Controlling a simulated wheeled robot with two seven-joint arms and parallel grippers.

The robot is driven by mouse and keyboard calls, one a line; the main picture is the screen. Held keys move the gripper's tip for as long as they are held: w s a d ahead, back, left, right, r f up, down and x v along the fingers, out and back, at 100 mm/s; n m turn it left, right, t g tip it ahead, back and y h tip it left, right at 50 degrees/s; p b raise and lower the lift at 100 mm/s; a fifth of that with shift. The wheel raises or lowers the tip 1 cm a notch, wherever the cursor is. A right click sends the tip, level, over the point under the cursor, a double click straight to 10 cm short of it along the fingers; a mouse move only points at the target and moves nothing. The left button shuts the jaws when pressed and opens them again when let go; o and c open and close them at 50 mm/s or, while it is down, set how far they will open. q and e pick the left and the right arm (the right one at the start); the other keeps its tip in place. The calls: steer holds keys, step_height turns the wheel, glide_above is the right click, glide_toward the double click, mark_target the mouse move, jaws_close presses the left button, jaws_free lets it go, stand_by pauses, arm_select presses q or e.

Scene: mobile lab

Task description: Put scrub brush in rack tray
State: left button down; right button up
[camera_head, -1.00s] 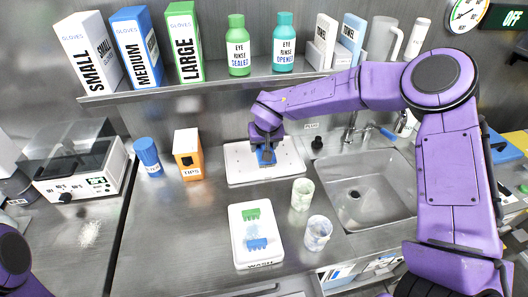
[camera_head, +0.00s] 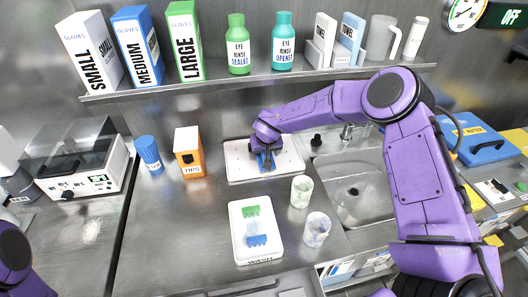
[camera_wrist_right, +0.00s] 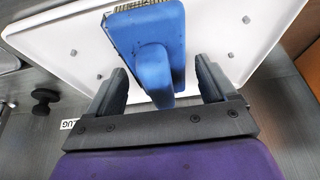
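The blue scrub brush (camera_head: 262,163) is on the white rack tray (camera_head: 290,166) at the back of the counter, left of the sink. In the right wrist view the brush (camera_wrist_right: 150,28) has dark bristles and a stubby handle, and the tray (camera_wrist_right: 240,25) shows small grey pegs. My right gripper (camera_head: 267,153) is over the brush. In the right wrist view its fingers (camera_wrist_right: 160,72) are apart, one on each side of the handle, with gaps visible. My left gripper is out of view; only part of my left arm shows at the lower left.
A white wash tray (camera_head: 240,250) with green and blue items lies in front. Two speckled cups (camera_head: 301,191) stand right of it. An orange tips box (camera_head: 188,153) and blue bottle (camera_head: 148,155) stand left. The sink (camera_head: 362,190) is right; a loaded shelf (camera_head: 230,82) hangs above.

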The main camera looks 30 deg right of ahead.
steer(key=shift+r, duration=0.25)
steer(key=v, duration=1.2)
steer(key=shift+f, duration=0.15)
